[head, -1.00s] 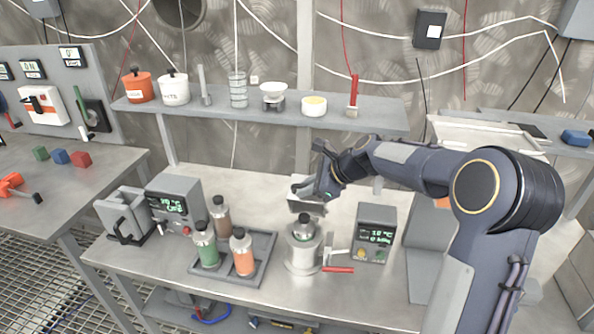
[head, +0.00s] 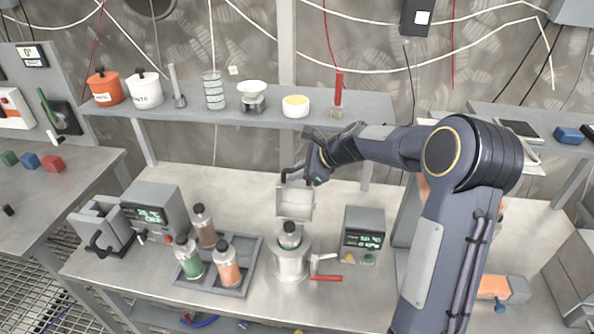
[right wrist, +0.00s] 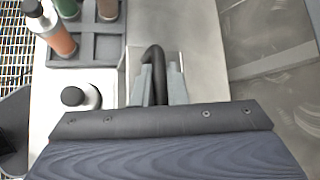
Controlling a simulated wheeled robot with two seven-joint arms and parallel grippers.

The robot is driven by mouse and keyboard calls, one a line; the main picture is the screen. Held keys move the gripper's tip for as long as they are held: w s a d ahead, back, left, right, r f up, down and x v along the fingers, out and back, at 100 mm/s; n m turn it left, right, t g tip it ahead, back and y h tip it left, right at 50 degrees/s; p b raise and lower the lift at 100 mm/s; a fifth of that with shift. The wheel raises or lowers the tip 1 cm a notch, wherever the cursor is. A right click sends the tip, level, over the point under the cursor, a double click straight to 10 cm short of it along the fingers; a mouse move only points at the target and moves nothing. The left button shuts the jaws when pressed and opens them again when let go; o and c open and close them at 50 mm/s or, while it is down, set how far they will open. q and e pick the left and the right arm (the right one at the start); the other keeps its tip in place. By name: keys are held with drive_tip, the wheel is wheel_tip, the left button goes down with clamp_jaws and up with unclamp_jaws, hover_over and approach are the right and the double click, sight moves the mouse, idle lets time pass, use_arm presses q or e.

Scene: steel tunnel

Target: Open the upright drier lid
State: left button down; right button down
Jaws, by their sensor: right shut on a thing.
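The upright drier lid (head: 295,204) is a small pale square panel with a grey rim, behind a steel cylinder on the bench. It stands tilted up, with its face towards the head camera. My right gripper (head: 292,176) is at its upper edge, shut on its dark handle. The right wrist view shows the curved black handle (right wrist: 154,56) between the two grey fingers (right wrist: 159,84). The drier's body behind and below the panel is hard to make out. My left gripper is not in view.
The steel cylinder (head: 290,262) holding a black-capped bottle stands close in front. A display box (head: 363,236) is to its right, a tray of bottles (head: 243,285) to its left. A shelf (head: 220,114) runs behind and above. Another black-handled grey box (head: 103,226) stands far left.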

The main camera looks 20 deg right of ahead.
drive_tip(key=shift+d, duration=0.1)
idle(0.3)
drive_tip(key=c, duration=1.5)
unclamp_jaws()
drive_tip(key=shift+o, duration=0.2)
drive_tip(key=b+v, duration=0.1)
drive_tip(key=v, duration=0.6)
drive_tip(key=shift+s+d+r, duration=0.2)
drive_tip(key=shift+s+r, duration=0.05)
